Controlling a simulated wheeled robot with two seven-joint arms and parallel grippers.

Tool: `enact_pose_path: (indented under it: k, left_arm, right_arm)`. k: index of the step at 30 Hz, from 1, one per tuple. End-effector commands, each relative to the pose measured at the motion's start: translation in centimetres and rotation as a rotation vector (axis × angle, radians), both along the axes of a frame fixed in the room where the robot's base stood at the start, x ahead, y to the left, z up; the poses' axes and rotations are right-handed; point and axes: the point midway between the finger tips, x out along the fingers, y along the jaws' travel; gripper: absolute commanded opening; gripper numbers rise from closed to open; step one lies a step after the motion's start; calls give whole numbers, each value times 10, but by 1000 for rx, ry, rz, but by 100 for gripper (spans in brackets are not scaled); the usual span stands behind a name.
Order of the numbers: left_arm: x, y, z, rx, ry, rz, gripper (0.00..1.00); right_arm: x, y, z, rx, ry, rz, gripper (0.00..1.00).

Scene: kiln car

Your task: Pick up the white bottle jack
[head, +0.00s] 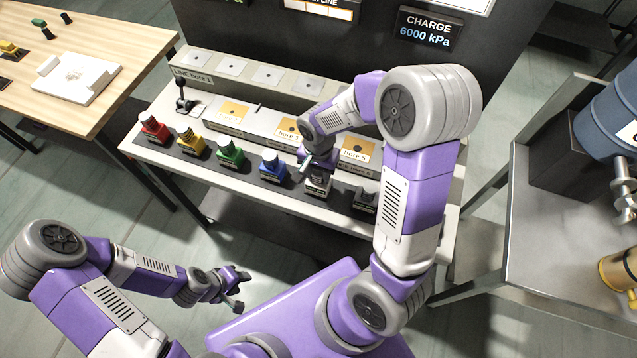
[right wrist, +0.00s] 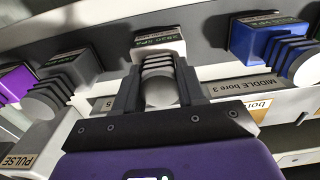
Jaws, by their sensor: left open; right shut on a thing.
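The white bottle jack (head: 318,187) stands in the row of coloured jacks on the bench, just right of the blue one, partly hidden under my right gripper (head: 312,162). In the right wrist view the white jack (right wrist: 157,44) has a ribbed neck and a round pale end. The two dark fingers of my right gripper (right wrist: 160,90) lie on either side of that neck, shut on it. I cannot tell any gap between the jack and the bench. My left gripper (head: 238,288) is open and empty, low at the left, away from the bench.
Red (head: 153,128), yellow (head: 189,142), green (head: 229,152) and blue (head: 271,166) jacks stand to the left; a grey one (head: 365,197) stands right. A purple jack (right wrist: 12,84) shows in the wrist view. A raised ledge with bore labels (head: 234,112) runs behind.

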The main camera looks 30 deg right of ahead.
Motion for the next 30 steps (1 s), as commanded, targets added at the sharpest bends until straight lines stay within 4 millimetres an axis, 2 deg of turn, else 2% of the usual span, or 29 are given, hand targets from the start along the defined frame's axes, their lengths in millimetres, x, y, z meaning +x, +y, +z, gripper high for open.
enact_pose_path:
  k: [11,14,24,30]
  left_arm:
    - [0,0,0,0,0,0,43]
    - [0,0,2,0,0,0,43]
    - [0,0,18,0,0,0,43]
    - [0,0,24,0,0,0,43]
  right_arm:
    - [1,0,2,0,-5,0,0]
    - [2,0,9,1,-6,0,0]
    - [2,0,69,1,-9,1,0]
    - [2,0,95,2,-7,1,0]
